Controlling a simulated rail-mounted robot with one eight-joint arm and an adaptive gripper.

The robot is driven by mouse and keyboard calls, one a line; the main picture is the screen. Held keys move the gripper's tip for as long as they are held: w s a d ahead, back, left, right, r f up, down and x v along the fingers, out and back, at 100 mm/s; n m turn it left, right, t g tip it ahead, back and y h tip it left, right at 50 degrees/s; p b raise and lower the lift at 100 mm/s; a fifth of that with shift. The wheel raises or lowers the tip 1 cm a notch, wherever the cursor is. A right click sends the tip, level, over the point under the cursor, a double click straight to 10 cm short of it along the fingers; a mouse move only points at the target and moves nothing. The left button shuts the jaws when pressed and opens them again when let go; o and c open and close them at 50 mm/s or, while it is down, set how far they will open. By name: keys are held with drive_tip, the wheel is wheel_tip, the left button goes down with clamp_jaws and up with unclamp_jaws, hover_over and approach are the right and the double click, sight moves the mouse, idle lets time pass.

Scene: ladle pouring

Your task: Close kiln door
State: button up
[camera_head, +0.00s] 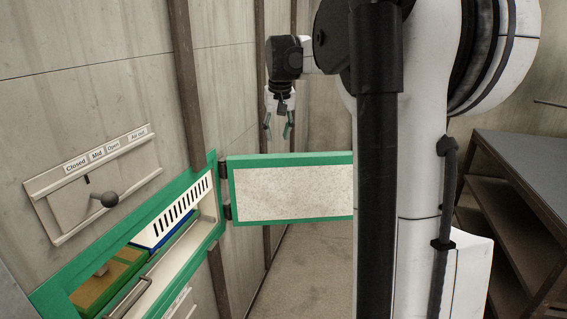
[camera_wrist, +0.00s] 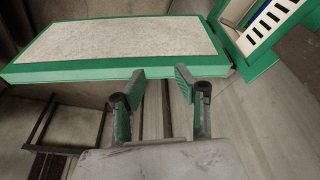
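The kiln door (camera_head: 290,188) is a pale panel with a green frame. It stands swung open on dark hinges at the right side of the kiln opening (camera_head: 205,238), which has a green frame. The door's right end is hidden behind my arm in the head view. My gripper (camera_head: 279,133) hangs beyond and above the door, fingers pointing down. In the wrist view the door (camera_wrist: 120,42) spans the upper part, and my gripper (camera_wrist: 158,80) is open and empty, its green-padded fingertips close to the door's lower green edge; I cannot tell whether they touch.
Inside the opening are a white slotted rack (camera_head: 178,215), a blue item and a yellow-brown block (camera_head: 108,282). A lever with a dark knob (camera_head: 109,199) sits on the wall panel. A dark shelf table (camera_head: 525,185) stands at right. Floor beyond the door is clear.

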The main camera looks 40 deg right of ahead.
drive_tip(key=w+d+f+m+g+p, duration=0.1)
drive_tip(key=d+p, duration=0.1)
drive_tip(key=d, duration=0.8)
drive_tip(key=w+d+f+m+g+p, duration=0.1)
drive_tip(key=d+f+p, duration=0.1)
drive_tip(key=d, duration=0.8)
drive_tip(key=s+d+f+p, duration=0.1)
drive_tip(key=s+d+f, duration=0.1)
drive_tip(key=d, duration=0.3)
drive_tip(key=s+d+f+m+y+p, duration=0.1)
drive_tip(key=d+f, duration=0.2)
drive_tip(key=d, duration=0.3)
drive_tip(key=s+d+f+m, duration=0.1)
drive_tip(key=s+d+f, duration=0.1)
drive_tip(key=d, duration=0.3)
drive_tip(key=shift+s+d+f+g+p, duration=0.2)
drive_tip(key=shift+s+f+g+p, duration=0.1)
drive_tip(key=shift+s+f+p, duration=0.1)
wheel_tip(320, 180, down, 13)
drive_tip(key=shift+w+f+p, duration=0.1)
drive_tip(key=shift+f+p, duration=0.05)
drive_tip(key=shift+p, duration=0.45)
clamp_jaws()
